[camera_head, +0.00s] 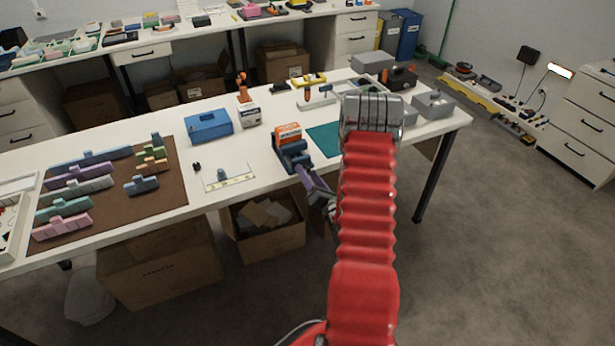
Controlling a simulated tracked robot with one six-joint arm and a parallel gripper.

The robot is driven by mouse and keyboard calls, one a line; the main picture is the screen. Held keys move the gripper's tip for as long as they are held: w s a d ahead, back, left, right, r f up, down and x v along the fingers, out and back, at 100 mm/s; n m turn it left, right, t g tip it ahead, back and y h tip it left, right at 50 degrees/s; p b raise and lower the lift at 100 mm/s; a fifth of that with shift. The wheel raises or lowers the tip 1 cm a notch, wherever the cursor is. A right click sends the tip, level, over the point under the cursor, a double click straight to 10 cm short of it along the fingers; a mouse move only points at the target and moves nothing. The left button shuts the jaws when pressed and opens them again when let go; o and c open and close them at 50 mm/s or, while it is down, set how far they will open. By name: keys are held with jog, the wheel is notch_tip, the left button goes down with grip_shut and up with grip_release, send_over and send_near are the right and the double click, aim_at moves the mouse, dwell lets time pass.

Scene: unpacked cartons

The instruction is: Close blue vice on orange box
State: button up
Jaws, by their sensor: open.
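The blue vice (291,157) stands near the front edge of the white table, left of my red arm. The orange box (288,132) sits upright at the vice's far end, its lower part hidden by the vice. Whether the jaws touch the box is too small to tell. My gripper (309,179) is at the near end of the vice, just over the table's front edge. It is open, with nothing seen held in it. Whether it touches the vice's handle cannot be told. My arm hides part of the gripper's wrist.
A blue toolbox (209,126) and a small white box (249,116) stand behind and left of the vice. A ruled card (229,178) lies to its left, and a green mat (324,139) to its right. An open carton (265,238) is below the table edge.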

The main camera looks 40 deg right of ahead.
jog(key=shift+c, duration=0.6)
jog(key=c, duration=0.9)
jog(key=shift+a, duration=0.15)
jog(key=shift+m, duration=0.3)
